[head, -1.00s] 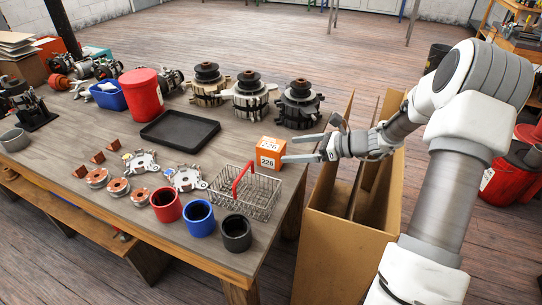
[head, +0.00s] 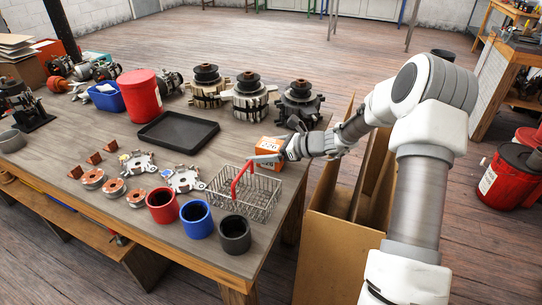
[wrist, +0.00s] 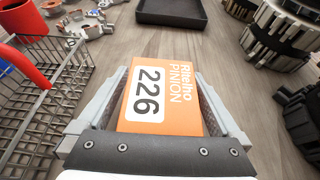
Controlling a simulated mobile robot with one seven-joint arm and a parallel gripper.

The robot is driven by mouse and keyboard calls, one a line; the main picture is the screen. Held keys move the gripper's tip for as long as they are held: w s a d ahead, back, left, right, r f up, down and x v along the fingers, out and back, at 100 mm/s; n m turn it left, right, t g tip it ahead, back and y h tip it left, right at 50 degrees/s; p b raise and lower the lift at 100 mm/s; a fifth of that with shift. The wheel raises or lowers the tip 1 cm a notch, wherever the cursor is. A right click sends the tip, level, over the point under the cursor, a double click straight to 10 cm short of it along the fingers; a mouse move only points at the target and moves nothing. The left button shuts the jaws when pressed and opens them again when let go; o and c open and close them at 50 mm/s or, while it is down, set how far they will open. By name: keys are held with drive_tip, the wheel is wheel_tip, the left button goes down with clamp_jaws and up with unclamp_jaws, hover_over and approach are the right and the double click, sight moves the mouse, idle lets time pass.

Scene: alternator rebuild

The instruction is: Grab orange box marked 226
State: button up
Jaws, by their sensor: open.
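The orange box marked 226 (head: 268,147) stands on the table near its right edge, behind the wire basket. In the wrist view the orange box (wrist: 167,95) shows "Ritelho PINION" and a white 226 label, and lies between the two fingers. My gripper (head: 266,157) is open around the box, with one finger on each side. A narrow gap shows between the box and each finger in the wrist view. In the head view my gripper hides much of the box's front and right side.
A wire basket with a red handle (head: 244,194) stands close to the gripper's near side. Alternator rotors (head: 299,103) stand behind the box. A black tray (head: 178,132) lies to the left. A tall open cardboard box (head: 335,255) stands on the floor beside the table.

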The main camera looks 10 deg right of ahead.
drive_tip(key=shift+r, duration=0.1)
drive_tip(key=c, duration=1.5)
